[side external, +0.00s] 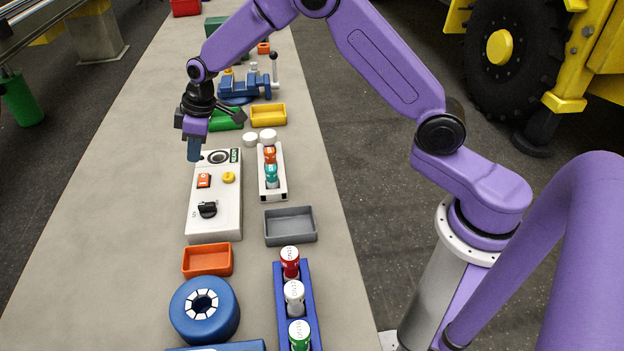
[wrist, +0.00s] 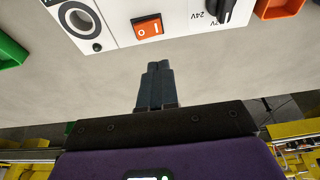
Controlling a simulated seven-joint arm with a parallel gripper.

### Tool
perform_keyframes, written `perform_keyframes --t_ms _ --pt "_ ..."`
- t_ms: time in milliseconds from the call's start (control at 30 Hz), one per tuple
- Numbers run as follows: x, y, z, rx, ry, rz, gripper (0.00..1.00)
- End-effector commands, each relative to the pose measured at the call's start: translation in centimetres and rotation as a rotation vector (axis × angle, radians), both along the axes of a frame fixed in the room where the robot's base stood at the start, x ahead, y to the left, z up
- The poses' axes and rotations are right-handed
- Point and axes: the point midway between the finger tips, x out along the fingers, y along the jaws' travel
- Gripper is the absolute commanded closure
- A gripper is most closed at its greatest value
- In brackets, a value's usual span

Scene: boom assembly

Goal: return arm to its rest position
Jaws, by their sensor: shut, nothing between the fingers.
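My gripper (side external: 194,150) is above the left part of the long table (side external: 120,200), at the upper left corner of a white control panel. Its two dark blue-grey fingers are together with nothing between them, as the wrist view (wrist: 154,72) also shows. The white control panel (side external: 229,200) has an orange rocker switch (side external: 204,181), a yellow button (side external: 228,177) and a black knob (side external: 207,209). In the wrist view the orange switch (wrist: 147,26) and the knob (wrist: 222,8) are at the top, apart from the fingertips.
A white rack (side external: 280,190) with small canisters stands right of the panel, with a grey tray (side external: 290,237) below it. An orange tray (side external: 207,272), a blue ring (side external: 183,322) and a blue can rack (side external: 312,318) are nearer. A blue vise (side external: 240,87) stands behind. The table's left side is clear.

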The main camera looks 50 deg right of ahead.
Motion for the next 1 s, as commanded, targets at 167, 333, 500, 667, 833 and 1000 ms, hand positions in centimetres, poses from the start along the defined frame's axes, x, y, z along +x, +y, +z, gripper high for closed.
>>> perform_keyframes --t_ms 167,333,500,667,833,1000 --pt "-0.1 0.0 0.1 0.000 0.000 0.001 1.00" --pt "-2.5 0.9 1.6 -0.004 0.014 0.025 1.00" --pt "-9.0 2.0 4.5 -0.022 0.052 0.078 1.00" --pt "-16.1 1.7 6.9 -0.048 0.088 0.128 1.00" --pt "-23.7 0.0 8.7 -0.084 0.120 0.179 1.00" --pt "-30.8 -2.9 9.7 -0.125 0.141 0.227 1.00"
